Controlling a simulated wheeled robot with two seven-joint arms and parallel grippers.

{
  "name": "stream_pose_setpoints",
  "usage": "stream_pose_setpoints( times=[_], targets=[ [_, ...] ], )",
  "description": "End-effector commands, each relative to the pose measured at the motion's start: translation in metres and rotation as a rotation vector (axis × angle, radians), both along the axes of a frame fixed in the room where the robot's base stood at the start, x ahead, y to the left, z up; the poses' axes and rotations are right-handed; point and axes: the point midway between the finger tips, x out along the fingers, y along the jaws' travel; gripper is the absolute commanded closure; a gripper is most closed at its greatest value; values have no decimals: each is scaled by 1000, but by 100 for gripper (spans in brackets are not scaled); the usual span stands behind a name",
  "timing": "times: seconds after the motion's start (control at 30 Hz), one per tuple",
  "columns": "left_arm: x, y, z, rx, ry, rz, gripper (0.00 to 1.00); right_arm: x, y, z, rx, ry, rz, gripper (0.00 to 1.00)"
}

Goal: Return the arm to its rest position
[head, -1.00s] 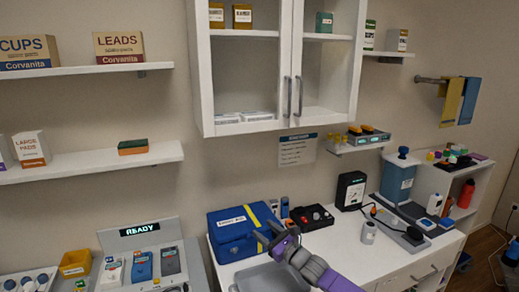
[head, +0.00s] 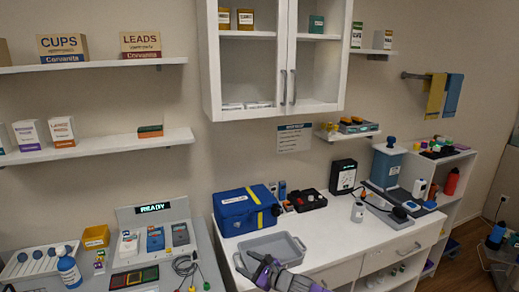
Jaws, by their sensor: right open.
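My right gripper (head: 262,267) is low in the middle of the head view, at the front of the white counter. Its purple and grey arm comes in from the bottom edge. The jaws are open and I see nothing between them. The gripper is in front of the grey tray (head: 286,240) and overlaps its near side in the picture; I cannot tell whether they touch. My left gripper is not in view.
A blue case (head: 240,213) with a yellow strap stands behind the tray. A grey console (head: 195,243) with a lit READY display is on the left. The wall cabinet (head: 212,90) hangs above.

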Motion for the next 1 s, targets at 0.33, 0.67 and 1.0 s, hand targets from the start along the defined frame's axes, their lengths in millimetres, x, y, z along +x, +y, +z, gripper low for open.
stream_pose_setpoints(
  times=[0.33, 0.67, 1.0],
  targets=[
    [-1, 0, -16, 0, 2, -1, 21, -128, 20, -177, -597, -82, 338, 44],
    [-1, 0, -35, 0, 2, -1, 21, -307, -70, -320, -1122, -247, 843, 44],
    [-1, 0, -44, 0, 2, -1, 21, -416, -133, -342, -1248, -370, 1146, 44]
  ],
)
